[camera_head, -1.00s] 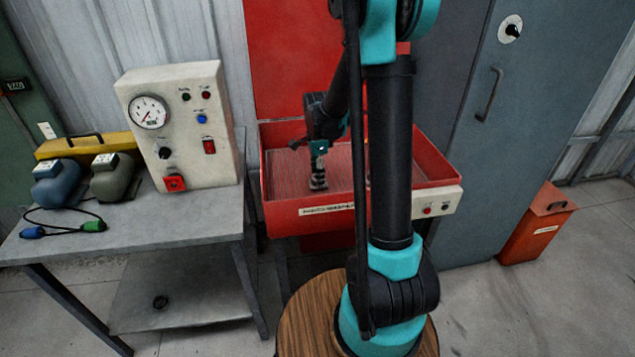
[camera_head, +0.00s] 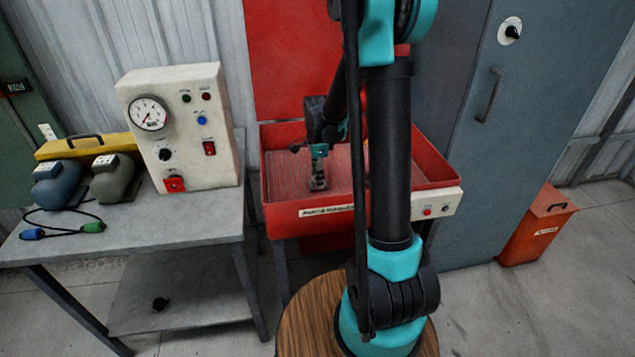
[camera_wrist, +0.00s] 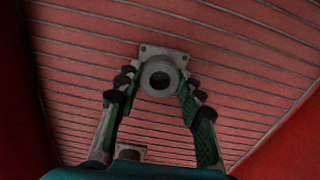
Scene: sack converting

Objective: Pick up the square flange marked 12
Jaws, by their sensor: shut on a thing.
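A grey square flange (camera_wrist: 158,76) with a round hub and a central bore shows in the wrist view, low over or on the ribbed floor of the red basin; I cannot tell whether it touches the floor. My gripper (camera_wrist: 157,92) is shut on it, one finger on each side of the hub. No number is readable on it. A second grey part (camera_wrist: 131,152) lies lower in the wrist view, partly hidden by my gripper. In the head view my gripper (camera_head: 318,184) points down inside the basin, and the flange cannot be made out there.
The red basin (camera_head: 408,221) has raised walls around my gripper. A grey bench (camera_head: 180,217) at the left carries a white gauge box (camera_head: 185,135) and two pedals. A grey cabinet (camera_head: 490,150) and an orange bin (camera_head: 535,225) stand at the right.

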